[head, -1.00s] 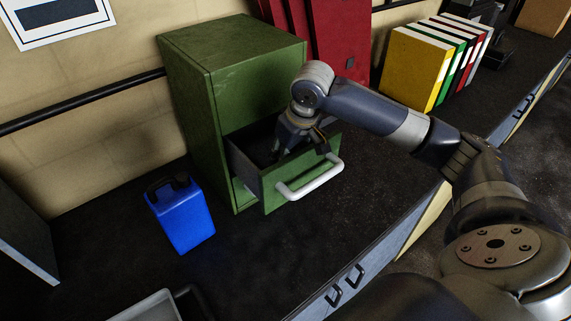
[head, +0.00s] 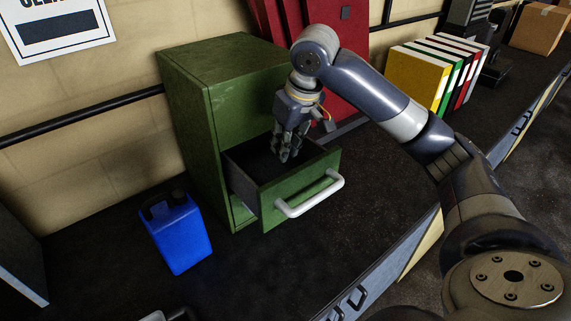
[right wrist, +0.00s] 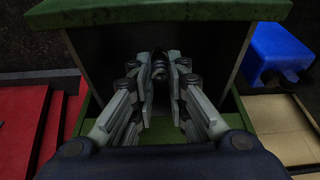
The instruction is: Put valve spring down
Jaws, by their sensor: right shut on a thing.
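My right gripper (head: 288,156) points down just above the open drawer (head: 268,202) of the green cabinet. In the right wrist view its fingers (right wrist: 161,82) are shut on a small, dark, ridged thing, which looks like the valve spring (right wrist: 160,68). The spring is partly hidden between the fingertips, and I cannot make it out in the head view. The drawer's dark inside lies behind and below the fingertips. My left gripper is out of view.
The green cabinet (head: 190,110) stands against the wall. A blue canister (head: 177,235) stands to its left on the dark worktop (head: 105,260). Red panels (head: 345,65) and upright binders (head: 418,78) are to the right. The worktop before the canister is mostly clear.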

